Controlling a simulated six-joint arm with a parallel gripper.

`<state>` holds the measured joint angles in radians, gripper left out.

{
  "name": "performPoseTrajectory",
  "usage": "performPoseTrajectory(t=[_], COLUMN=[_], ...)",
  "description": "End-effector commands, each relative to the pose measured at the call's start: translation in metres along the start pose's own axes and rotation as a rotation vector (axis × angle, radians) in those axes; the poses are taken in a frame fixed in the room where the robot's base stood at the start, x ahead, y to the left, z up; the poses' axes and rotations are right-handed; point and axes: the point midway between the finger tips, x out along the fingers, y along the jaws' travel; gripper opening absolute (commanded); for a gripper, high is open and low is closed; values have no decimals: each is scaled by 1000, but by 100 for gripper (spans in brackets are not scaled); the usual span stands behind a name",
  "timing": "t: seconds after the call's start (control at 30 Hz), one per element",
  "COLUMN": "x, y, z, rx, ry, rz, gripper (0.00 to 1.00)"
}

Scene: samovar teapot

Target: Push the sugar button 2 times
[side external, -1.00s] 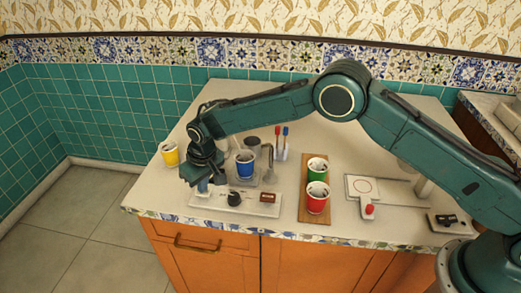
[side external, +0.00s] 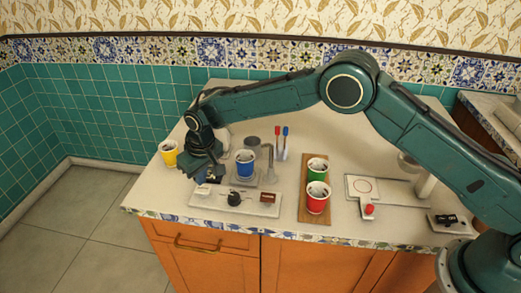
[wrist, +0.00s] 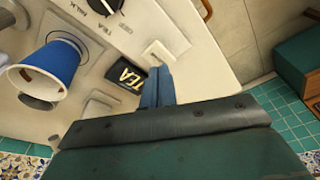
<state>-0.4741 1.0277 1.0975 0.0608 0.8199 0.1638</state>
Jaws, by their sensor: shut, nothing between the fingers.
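The white control panel (side external: 250,208) lies at the counter's front left, with a black knob (side external: 234,198) and a brown piece (side external: 268,197). A small pale button (side external: 203,189) sits at its left end; it also shows in the wrist view (wrist: 158,50). No sugar label is readable. My gripper (side external: 213,177) is shut and empty, above the panel's left end. In the wrist view its blue-grey fingertips (wrist: 158,76) are beside the pale button and a black piece marked TEA (wrist: 124,74). I cannot tell whether they touch anything.
A blue cup (side external: 245,163) stands just right of my gripper. A yellow cup (side external: 169,153) is to the left. Red (side external: 317,199) and green (side external: 317,167) cups stand on a wooden board. A white device with a red button (side external: 369,209) is at right.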

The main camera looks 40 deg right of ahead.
Motion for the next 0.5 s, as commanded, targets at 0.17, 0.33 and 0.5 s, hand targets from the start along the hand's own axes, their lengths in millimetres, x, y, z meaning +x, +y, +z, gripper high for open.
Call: performPoseTrajectory(t=[0.17,0.33,0.5], x=[0,2,6], y=[0,0,0], z=[0,0,1], rx=[0,0,0], ry=[0,0,0], rz=[0,0,0], gripper=[0,0,0])
